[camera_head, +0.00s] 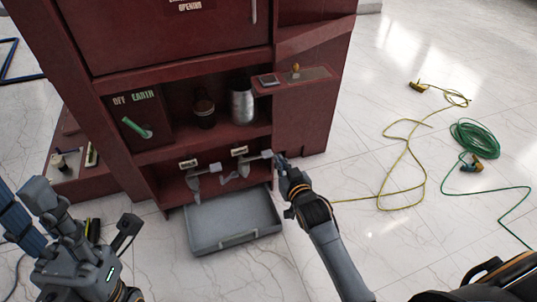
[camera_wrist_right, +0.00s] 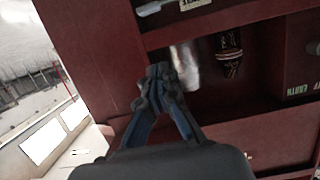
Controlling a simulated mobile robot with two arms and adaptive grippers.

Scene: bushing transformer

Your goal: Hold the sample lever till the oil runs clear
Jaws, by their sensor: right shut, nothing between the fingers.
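Two grey valves with levers sit in the low bay of the dark red cabinet, a left one (camera_head: 195,182) and a right one (camera_head: 242,170). Each has a small white label above it, too small to read, so I cannot tell which is the sample lever. My right gripper (camera_head: 281,161) is shut and empty, close to the right end of the right valve; contact cannot be told. In the right wrist view its fingers (camera_wrist_right: 160,75) meet at the tips. My left gripper (camera_head: 127,232) is low at the left, its jaw state unclear. No oil stream is visible.
A grey tray (camera_head: 205,241) lies below the valves. A dark jar (camera_head: 204,110) and a metal bottle (camera_head: 242,103) stand on the shelf above. A green handle (camera_head: 137,128) is by the OFF/EARTH marks. Yellow (camera_head: 424,170) and green cables (camera_head: 476,139) lie on the right floor.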

